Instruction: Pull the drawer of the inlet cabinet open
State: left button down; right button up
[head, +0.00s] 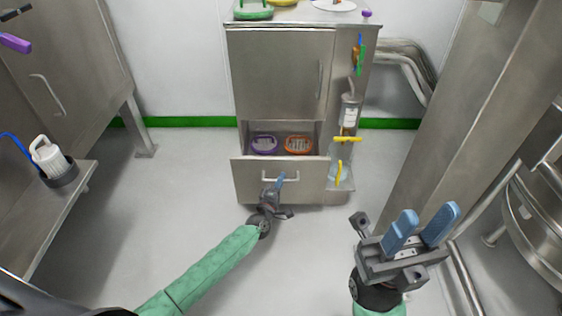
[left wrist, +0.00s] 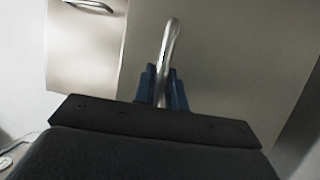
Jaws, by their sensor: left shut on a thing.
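The inlet cabinet (head: 277,75) is a steel unit against the back wall. Its drawer (head: 250,192) stands out from the body, and its inside shows above the front edge. A purple item (head: 264,144) and an orange item (head: 298,145) lie within. My left gripper (head: 280,180) is at the drawer's bar handle (head: 266,178). In the left wrist view, the blue fingers (left wrist: 161,88) are closed around the metal handle (left wrist: 170,45). My right gripper (head: 422,228) is held in the air at the right, empty, its blue fingers apart.
A clear cylinder unit with yellow handles (head: 347,139) is on the cabinet's right side. A steel column (head: 455,110) and vessel (head: 535,215) stand at the right.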

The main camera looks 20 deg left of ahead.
pick_arm(q)
jog(key=s+d+p, duration=0.2)
jog(key=s, duration=0.6)
jog(key=shift+d, duration=0.1)
jog(key=c, duration=1.5)
grip_release()
jog(key=shift+c, duration=0.2)
jog(key=shift+o, duration=0.4)
